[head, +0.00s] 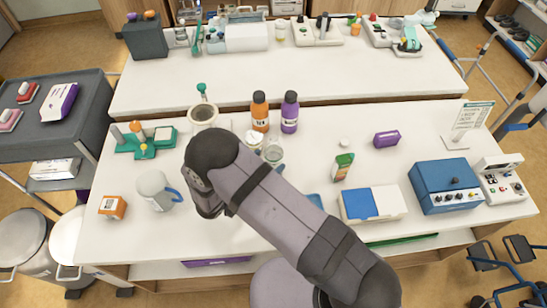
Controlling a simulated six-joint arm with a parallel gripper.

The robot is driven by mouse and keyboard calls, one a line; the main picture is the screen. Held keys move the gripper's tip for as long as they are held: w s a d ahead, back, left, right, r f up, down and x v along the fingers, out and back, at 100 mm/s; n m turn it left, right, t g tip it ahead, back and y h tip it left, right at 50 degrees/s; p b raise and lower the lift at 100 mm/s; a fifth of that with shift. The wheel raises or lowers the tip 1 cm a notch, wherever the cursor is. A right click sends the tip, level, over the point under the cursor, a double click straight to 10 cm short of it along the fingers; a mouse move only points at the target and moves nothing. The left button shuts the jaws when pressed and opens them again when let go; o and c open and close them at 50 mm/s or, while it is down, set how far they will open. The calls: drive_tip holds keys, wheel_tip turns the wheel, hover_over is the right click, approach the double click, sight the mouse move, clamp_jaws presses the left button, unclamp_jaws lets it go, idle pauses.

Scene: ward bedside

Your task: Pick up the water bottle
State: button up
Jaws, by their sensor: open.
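No bottle here is plainly marked as the water bottle. An orange bottle (259,116) and a purple bottle (290,116), both with dark caps, stand upright side by side at the back of the near white table. A clear glass-like vessel (273,153) stands in front of them, partly behind my arm; I cannot tell if it is a bottle. My gripper (209,207) is at the end of my dark arm, left of and nearer than these bottles, and apart from them. It is open; its fingers are mostly hidden by the wrist, and no held object shows.
A grey-white jug (156,190) with a blue handle and an orange box (113,207) stand left of my gripper. A beige pot (203,116) is behind it. Right are a green-white carton (343,166), a blue-white box (373,204) and a blue device (446,188).

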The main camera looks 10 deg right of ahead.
sight(269, 162)
drive_tip(key=p+x, duration=0.1)
drive_tip(key=x, duration=0.2)
drive_tip(key=shift+s+d+p, duration=0.15)
drive_tip(key=shift+d+p, duration=0.05)
drive_tip(key=shift+p, duration=0.2)
drive_tip(key=shift+w+d+f, duration=0.3)
drive_tip(key=shift+w+f, duration=0.1)
drive_tip(key=shift+w, duration=0.05)
drive_tip(key=c, duration=1.3)
